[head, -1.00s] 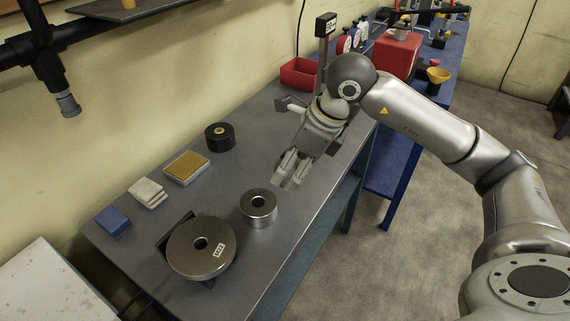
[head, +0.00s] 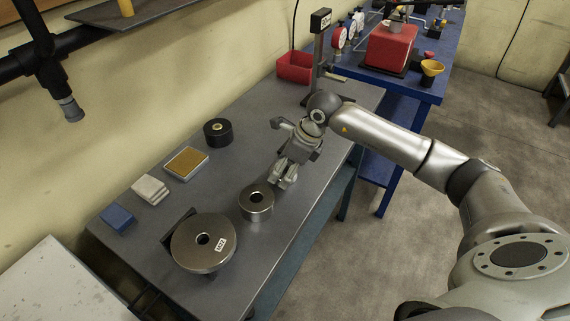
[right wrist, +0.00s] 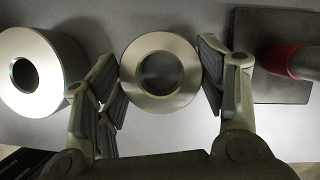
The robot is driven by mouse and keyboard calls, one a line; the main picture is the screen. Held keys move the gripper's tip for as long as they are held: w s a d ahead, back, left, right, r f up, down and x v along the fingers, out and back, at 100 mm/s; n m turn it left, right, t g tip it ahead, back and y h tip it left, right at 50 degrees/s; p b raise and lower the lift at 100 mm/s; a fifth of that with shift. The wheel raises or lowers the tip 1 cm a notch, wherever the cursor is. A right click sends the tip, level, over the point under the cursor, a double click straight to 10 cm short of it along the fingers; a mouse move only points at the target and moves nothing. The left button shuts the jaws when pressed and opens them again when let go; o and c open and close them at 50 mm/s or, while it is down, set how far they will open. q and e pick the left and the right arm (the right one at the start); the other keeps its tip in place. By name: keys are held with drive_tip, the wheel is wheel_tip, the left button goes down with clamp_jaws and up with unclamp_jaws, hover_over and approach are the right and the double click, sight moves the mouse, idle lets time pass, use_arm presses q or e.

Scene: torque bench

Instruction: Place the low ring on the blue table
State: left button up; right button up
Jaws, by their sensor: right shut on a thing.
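My right gripper (head: 282,181) is low over the grey bench, beside a taller steel ring (head: 257,203). In the right wrist view, the low ring (right wrist: 187,92), a flat steel ring, lies between the fingers of my right gripper (right wrist: 162,85), which are shut on it. In the head view the low ring is hidden or too small to tell behind the fingers. The taller ring (right wrist: 62,60) stands left of it in the wrist view. The blue table (head: 405,86) is at the back right.
A large steel disc (head: 200,255) lies at the bench's near end. A black roll (head: 218,133), a yellow-topped block (head: 187,163), pale blocks (head: 150,189) and a blue block (head: 117,219) line the wall side. A red bin (head: 295,68) and a red box (head: 391,45) are farther back.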

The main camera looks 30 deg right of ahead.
drive_tip(key=o, duration=1)
drive_tip(key=shift+f, duration=0.15)
drive_tip(key=o, duration=0.5)
drive_tip(key=shift+r, duration=0.3)
drive_tip(key=shift+b+v, duration=1.5)
drive_tip(key=shift+v, duration=4.4)
drive_tip(key=shift+s+f, duration=0.1)
drive_tip(key=shift+s, duration=0.1)
